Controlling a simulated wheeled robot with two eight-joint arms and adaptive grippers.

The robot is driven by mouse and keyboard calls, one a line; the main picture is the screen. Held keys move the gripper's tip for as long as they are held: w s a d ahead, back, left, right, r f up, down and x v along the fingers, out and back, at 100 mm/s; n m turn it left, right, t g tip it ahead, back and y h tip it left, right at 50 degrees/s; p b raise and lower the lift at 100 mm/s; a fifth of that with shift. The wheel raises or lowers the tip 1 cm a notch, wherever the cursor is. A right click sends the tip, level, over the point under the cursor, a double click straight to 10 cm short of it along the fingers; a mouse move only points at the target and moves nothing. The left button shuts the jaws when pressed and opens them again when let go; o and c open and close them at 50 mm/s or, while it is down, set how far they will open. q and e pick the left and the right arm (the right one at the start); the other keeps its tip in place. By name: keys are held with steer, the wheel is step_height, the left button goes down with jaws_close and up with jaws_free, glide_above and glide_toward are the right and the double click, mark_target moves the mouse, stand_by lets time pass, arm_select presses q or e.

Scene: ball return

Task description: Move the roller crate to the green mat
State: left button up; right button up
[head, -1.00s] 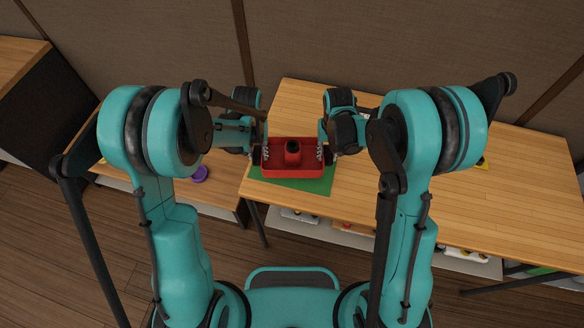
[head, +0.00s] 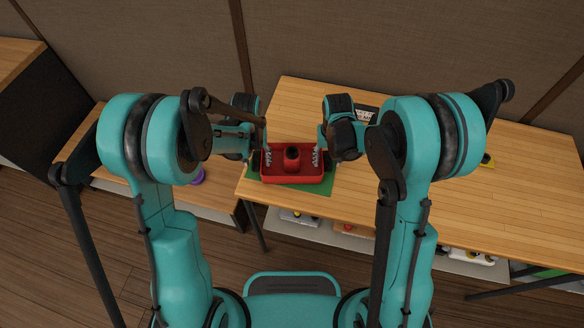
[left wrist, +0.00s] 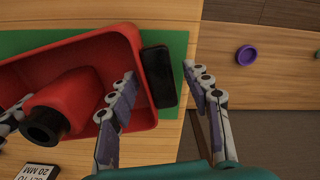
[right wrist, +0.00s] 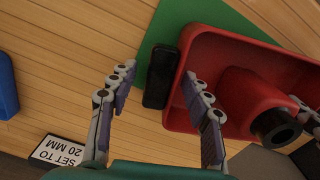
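The red roller crate (head: 297,178) sits over the green mat (head: 315,189), whose front strip shows; the mat is also visible in the left wrist view (left wrist: 178,50). A red roller with a dark end (head: 292,156) is inside the crate. My left gripper (head: 262,160) is open at the crate's left end; its fingers straddle the black handle (left wrist: 158,75), one inside the crate, one outside. My right gripper (head: 323,158) is open the same way around the other handle (right wrist: 162,76). Gaps show between fingers and handles. The crate's underside is hidden.
The wooden table (head: 430,170) is mostly clear to the right. A "SET TO 20 MM" card (right wrist: 60,150) lies behind the crate. A blue object (right wrist: 6,85) is near it. A purple ring (left wrist: 246,55) lies on the lower bench at left. Objects sit on a shelf below the table.

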arm_select(q)
steer(key=shift+r, duration=0.1)
step_height(320, 180, up, 12)
arm_select(e)
step_height(320, 180, up, 12)
stand_by(0.7)
stand_by(0.4)
arm_select(q)
steer(key=s+a+t+b, duration=0.2)
steer(key=s+a+t, duration=0.1)
steer(key=s, duration=0.4)
steer(key=s+a+r+t+b, duration=0.1)
steer(key=s+a+t+b, duration=0.2)
steer(key=s, duration=0.5)
steer(key=shift+s+a+r+t, duration=0.2)
steer(key=shift+s+t, duration=0.1)
steer(key=shift+t, duration=0.2)
arm_select(e)
steer(key=s+d+r+t, duration=0.1)
steer(key=s+d+t, duration=0.2)
steer(key=s, duration=0.4)
steer(key=s+d+t, duration=0.3)
steer(key=s+t, duration=0.1)
steer(key=s, duration=0.4)
steer(key=shift+s+d+r, duration=0.2)
steer(key=shift+s+r, duration=0.1)
steer(key=shift+r, duration=0.1)
